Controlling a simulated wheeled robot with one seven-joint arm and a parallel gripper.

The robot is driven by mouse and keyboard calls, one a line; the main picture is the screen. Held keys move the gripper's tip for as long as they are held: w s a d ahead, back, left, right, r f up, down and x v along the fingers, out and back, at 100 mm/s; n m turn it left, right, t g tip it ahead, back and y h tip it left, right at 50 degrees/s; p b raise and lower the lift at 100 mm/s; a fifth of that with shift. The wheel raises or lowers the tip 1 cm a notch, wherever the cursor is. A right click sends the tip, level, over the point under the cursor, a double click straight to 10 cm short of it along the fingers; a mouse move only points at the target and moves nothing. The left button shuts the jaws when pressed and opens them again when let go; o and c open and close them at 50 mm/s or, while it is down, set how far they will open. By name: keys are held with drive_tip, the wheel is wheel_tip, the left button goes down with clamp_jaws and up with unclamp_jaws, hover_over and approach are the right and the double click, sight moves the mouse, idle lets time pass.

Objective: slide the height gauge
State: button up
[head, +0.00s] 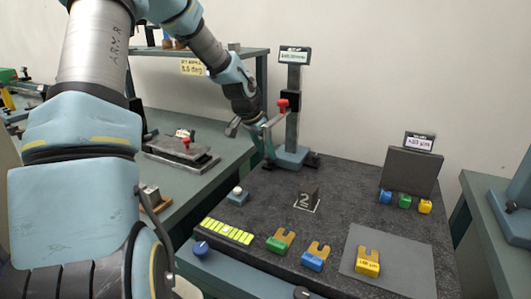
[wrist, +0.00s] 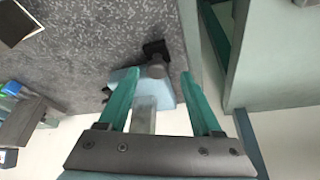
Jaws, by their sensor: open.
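The height gauge stands at the back of the dark granite plate in the head view. It has an upright grey column (head: 293,77), a blue base (head: 291,157), a black slider (head: 290,98) with a red knob (head: 282,104), and a small display on top. My gripper (head: 267,148) is just left of the column, below the slider's height, pointing down. In the wrist view my gripper (wrist: 160,75) is open, with green fingers apart. A pale grey block (wrist: 144,115) shows between them; I cannot tell whether they touch it. The gauge's blue base (wrist: 126,78) is partly hidden beyond them.
On the granite plate (head: 330,190) are a block marked 2 (head: 308,197), a white-topped button (head: 237,194), yellow strips (head: 227,231) and several coloured blocks. A dark upright panel (head: 410,171) stands at the right. A bench with a fixture (head: 182,150) is at the left.

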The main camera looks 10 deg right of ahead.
drive_tip(key=b+v, duration=0.1)
drive_tip(key=v, duration=0.8)
drive_tip(key=shift+r, duration=0.2)
drive_tip(key=shift+a, duration=0.1)
drive_tip(key=s+a+f+n+y, duration=0.2)
drive_tip(key=s+a+n, duration=0.3)
drive_tip(key=s+a, duration=0.4)
drive_tip(key=s+a+f+n+y, duration=0.1)
drive_tip(key=s+a+f+n, duration=0.3)
drive_tip(key=s+a, duration=0.6)
drive_tip(key=a+n, duration=0.2)
drive_tip(key=shift+a+n+y, duration=0.2)
drive_tip(key=shift+n+y, duration=0.1)
drive_tip(key=shift+y, duration=0.1)
